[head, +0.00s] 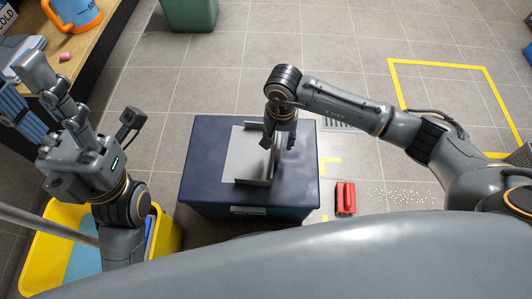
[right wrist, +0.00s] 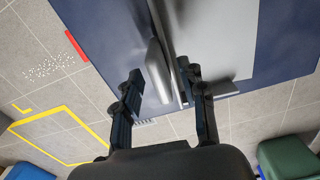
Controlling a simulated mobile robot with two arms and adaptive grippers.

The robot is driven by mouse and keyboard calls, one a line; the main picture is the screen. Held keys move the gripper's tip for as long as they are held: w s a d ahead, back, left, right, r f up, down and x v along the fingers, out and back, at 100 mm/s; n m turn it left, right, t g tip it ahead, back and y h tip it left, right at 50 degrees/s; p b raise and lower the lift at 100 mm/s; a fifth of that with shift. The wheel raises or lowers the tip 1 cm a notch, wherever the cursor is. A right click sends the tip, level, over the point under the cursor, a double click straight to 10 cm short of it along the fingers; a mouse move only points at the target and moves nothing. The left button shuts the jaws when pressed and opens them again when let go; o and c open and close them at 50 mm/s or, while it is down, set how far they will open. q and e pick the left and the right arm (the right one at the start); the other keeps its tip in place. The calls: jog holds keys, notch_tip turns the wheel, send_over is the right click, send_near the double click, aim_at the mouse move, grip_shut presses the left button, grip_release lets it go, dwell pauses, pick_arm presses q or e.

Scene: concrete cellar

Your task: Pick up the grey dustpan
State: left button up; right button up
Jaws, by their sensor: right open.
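The grey dustpan (head: 243,155) lies flat on a dark blue box-like stand (head: 205,150), with its raised back wall on the right. My right gripper (head: 281,141) is over the right part of the stand, at that raised end, and hides part of it. In the right wrist view the dustpan (right wrist: 222,35) shows large. Its raised edge and a rounded grey part, perhaps the handle, lie ahead between the two spread fingers (right wrist: 164,78). I cannot tell whether they touch. My left gripper (head: 38,78) is far left, away from the dustpan; its jaws are unclear.
A red object (head: 345,198) and scattered white bits (head: 400,195) lie on the floor right of the stand. A yellow bin (head: 40,250) stands at lower left, a green bin (head: 190,12) at the back, and a wooden shelf (head: 95,35) at upper left. Yellow tape marks open floor.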

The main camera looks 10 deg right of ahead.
jog(key=shift+f, duration=0.45)
grip_shut()
jog(key=shift+r, duration=0.15)
